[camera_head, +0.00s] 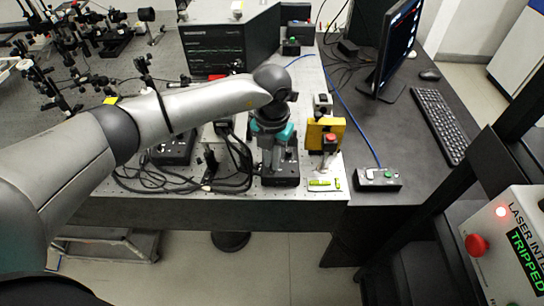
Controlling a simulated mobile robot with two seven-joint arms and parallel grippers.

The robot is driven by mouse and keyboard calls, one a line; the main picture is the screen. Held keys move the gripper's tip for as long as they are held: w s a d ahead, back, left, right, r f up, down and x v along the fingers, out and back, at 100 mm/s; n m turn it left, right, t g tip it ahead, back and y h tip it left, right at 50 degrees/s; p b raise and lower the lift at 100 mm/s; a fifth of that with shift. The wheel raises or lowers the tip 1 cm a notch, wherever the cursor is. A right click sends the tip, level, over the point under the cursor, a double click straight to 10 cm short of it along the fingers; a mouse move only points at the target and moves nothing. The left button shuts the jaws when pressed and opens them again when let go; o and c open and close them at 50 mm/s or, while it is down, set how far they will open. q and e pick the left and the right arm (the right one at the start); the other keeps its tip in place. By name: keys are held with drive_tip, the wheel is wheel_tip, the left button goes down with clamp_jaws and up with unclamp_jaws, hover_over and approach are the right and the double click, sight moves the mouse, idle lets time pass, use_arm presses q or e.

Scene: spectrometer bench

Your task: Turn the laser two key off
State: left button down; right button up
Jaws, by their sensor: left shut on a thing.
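My left arm comes in from the left and bends down at the bench's front part. My left gripper (276,158), dark with teal parts, points down over a small black box (281,181) near the front edge of the perforated plate. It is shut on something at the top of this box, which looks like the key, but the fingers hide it. I cannot read which way the key is turned or any label. My right gripper is not in view.
A yellow bracket with a red button (330,138) stands close right of the gripper. Black cables (233,165) lie left. An interlock panel (512,245) at lower right reads TRIPPED. A monitor (398,45) and keyboard (440,124) stand right.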

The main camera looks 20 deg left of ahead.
use_arm(q)
drive_tip(key=n+p, duration=0.1)
drive_tip(key=n, duration=0.3)
drive_tip(key=shift+r+n, duration=0.1)
drive_tip(key=shift+n, duration=0.3)
drive_tip(key=shift+w, duration=0.1)
idle(0.3)
drive_tip(key=c, duration=1)
unclamp_jaws()
wheel_tip(320, 180, up, 15)
drive_tip(key=shift+r, duration=0.1)
